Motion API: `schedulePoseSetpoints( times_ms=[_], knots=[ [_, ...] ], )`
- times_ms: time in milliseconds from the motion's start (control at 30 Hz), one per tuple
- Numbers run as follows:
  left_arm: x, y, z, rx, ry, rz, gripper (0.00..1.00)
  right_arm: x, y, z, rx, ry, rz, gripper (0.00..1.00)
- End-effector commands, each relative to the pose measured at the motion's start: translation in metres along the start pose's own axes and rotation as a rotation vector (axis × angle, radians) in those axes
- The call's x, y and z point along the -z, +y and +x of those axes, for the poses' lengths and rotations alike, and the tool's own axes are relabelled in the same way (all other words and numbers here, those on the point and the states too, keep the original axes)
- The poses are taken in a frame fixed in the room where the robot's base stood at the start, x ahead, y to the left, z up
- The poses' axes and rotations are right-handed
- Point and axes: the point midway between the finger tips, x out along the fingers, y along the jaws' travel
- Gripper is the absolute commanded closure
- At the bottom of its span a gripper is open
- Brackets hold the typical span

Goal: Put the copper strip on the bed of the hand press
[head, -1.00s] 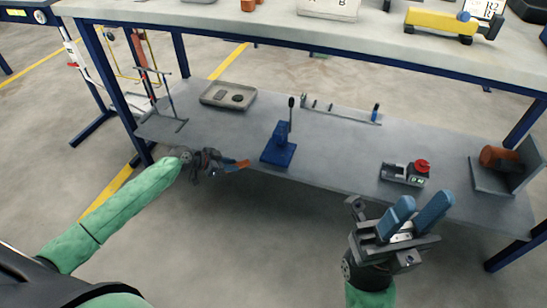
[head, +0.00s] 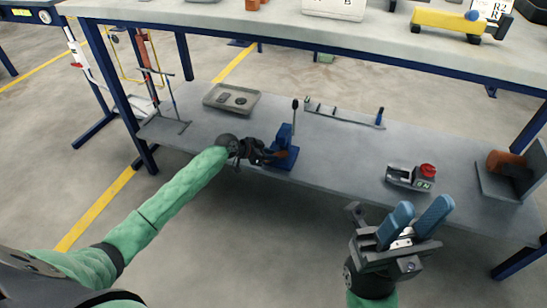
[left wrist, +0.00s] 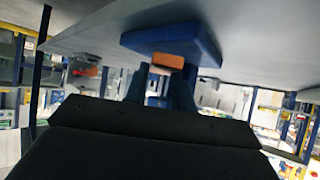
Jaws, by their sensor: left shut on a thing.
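The blue hand press (head: 284,160) stands on the lower shelf, its dark-knobbed lever upright. My left gripper (head: 270,155) is at the left side of the press, shut on the copper strip (head: 281,154). The strip's orange end juts toward the press. In the left wrist view, the strip's end (left wrist: 168,61) shows between the fingers (left wrist: 167,85), against the blue press base (left wrist: 160,38). I cannot tell whether the strip touches the bed; the gripper hides part of both. My right gripper (head: 421,222) is open and empty, in front of the shelf.
A grey tray (head: 248,109) lies left of the press. A rail with pegs (head: 345,115) lies behind it. A device with a red knob (head: 411,178) and an angled grey stand (head: 490,185) are to the right.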

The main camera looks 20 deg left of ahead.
Motion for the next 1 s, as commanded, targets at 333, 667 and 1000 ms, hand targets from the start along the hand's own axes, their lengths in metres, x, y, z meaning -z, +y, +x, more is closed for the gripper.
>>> schedulePoseSetpoints(
  times_ms=[333,667,1000],
  knots=[
    [-0.004,0.000,0.020,0.001,0.001,0.000,1.00,-0.003,-0.002,-0.011,0.014,-0.020,-0.006,0.64],
    [-0.006,0.000,0.021,0.000,0.000,-0.001,0.55,-0.002,-0.002,-0.012,0.014,-0.017,-0.006,0.64],
    [-0.004,0.000,0.020,0.000,0.000,0.000,0.53,-0.002,-0.002,-0.010,0.014,-0.015,-0.006,0.64]
  ],
)
